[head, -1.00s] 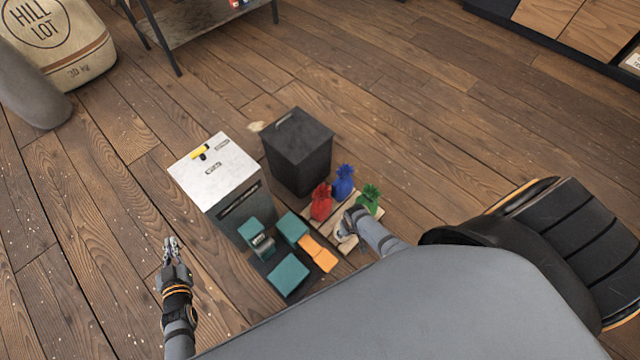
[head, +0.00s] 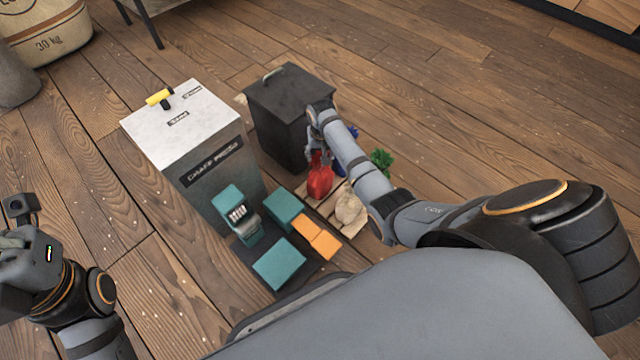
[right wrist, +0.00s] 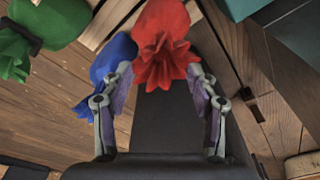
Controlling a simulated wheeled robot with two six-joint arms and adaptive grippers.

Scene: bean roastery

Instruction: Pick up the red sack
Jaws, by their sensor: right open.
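The red sack (head: 320,180) stands on a pale slatted pallet (head: 327,207) beside the dark bin. In the right wrist view the red sack (right wrist: 163,42) has its gathered top toward me. My right gripper (right wrist: 160,78) is open, with one finger on each side of that gathered top; I cannot tell whether they touch it. In the head view my right gripper (head: 317,146) is just above the red sack and partly hides it. My left gripper (head: 22,222) is at the left edge, away from the sacks; its fingers do not show clearly.
A blue sack (right wrist: 110,58) is close beside the red one, by a finger. The dark bin (head: 290,97) stands behind, the chaff press (head: 200,165) to the left, with teal and orange blocks in front.

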